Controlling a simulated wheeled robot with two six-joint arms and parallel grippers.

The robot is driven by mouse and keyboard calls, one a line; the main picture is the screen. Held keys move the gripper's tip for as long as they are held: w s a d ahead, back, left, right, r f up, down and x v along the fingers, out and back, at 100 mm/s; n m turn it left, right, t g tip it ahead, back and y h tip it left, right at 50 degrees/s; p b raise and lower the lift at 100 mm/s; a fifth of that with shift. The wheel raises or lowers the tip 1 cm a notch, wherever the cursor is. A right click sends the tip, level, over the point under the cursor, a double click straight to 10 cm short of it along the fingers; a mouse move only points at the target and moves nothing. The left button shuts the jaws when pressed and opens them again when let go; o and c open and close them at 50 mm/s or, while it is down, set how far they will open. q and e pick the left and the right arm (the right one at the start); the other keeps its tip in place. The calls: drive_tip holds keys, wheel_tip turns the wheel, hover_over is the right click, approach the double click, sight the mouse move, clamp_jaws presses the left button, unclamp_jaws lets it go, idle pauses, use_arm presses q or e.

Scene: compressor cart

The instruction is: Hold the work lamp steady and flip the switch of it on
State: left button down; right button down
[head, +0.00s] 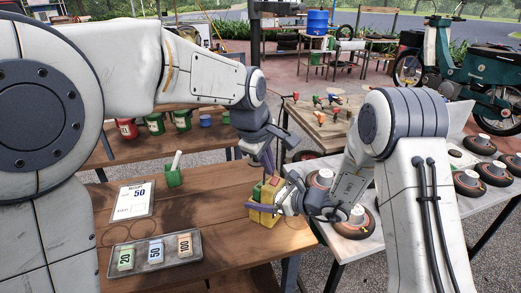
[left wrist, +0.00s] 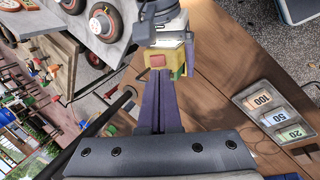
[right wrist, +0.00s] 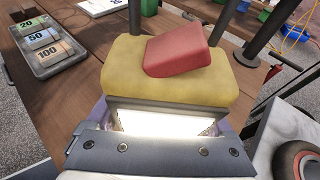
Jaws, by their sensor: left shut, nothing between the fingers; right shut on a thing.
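The work lamp is a small yellow block (head: 263,216) near the table's right edge in the head view. In the right wrist view its yellow body (right wrist: 165,84) carries a tilted red rocker switch (right wrist: 175,54), and its front panel (right wrist: 165,121) glows bright white. My right gripper (head: 272,208) is shut on the lamp from the right. My left gripper (head: 268,168) is shut and empty, pointing down just above the lamp. In the left wrist view its closed fingertips (left wrist: 160,84) are by the red switch (left wrist: 158,62); I cannot tell whether they touch.
The wooden table (head: 215,205) holds a metal tray (head: 187,258) of labelled blocks, a price card (head: 133,201) and a green holder (head: 173,178). A grey table with several wheels (head: 354,221) stands at the right. The table's middle is clear.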

use_arm(q)
drive_tip(key=v, duration=0.8)
drive_tip(key=shift+s+a+f, duration=0.15)
drive_tip(key=shift+s+a, duration=0.15)
drive_tip(key=shift+s, duration=0.1)
use_arm(e)
drive_tip(key=shift+w+d+f, duration=0.1)
drive_tip(key=shift+d, duration=0.05)
